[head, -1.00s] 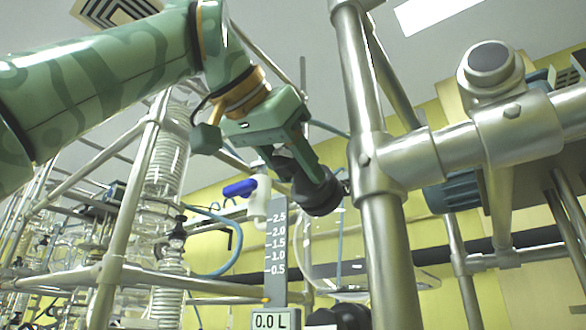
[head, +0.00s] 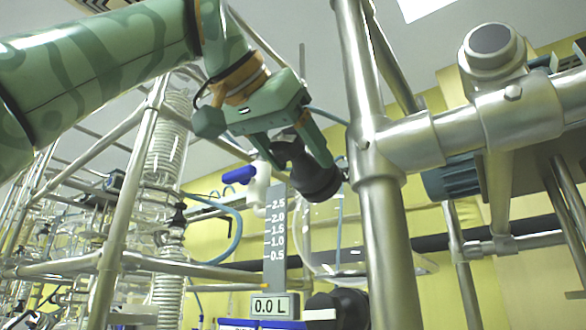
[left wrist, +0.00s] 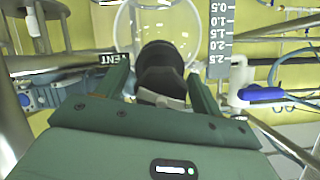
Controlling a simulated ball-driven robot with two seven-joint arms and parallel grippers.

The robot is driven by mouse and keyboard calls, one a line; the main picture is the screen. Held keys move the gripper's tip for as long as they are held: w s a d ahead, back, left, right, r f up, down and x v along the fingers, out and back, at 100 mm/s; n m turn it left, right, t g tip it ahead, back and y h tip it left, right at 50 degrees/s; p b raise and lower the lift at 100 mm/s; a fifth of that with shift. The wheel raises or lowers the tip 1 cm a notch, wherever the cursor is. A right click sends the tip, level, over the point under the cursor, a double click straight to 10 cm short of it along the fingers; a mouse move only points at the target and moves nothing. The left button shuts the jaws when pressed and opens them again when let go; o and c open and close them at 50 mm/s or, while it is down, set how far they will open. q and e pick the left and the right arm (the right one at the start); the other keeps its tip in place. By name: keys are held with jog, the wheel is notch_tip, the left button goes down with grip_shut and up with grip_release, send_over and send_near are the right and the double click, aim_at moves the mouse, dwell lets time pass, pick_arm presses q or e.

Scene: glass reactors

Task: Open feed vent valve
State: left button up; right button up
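A black valve knob (head: 318,180) shows at the middle of the head view, just left of a thick steel post. A VENT label (left wrist: 112,58) is beside it in the left wrist view. My left gripper (head: 292,150) reaches it from above. In the left wrist view the black knob (left wrist: 160,70) lies between the two fingers of my left gripper (left wrist: 158,88), which are spread apart, with room visible on both sides of it. Whether a finger touches it I cannot tell. My right gripper is not in view.
A white valve (head: 262,188) with a blue handle (head: 238,175) is close left of the gripper. A scale (head: 276,235) and a 0.0 L display (head: 271,306) are below. The steel post (head: 378,170) stands close on the right. A clear glass vessel (left wrist: 128,22) is behind the knob.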

pick_arm(q)
jog(key=v, duration=1.6)
jog(key=shift+p, duration=0.45)
jog(key=shift+s+a, duration=0.1)
jog(key=shift+a, duration=0.05)
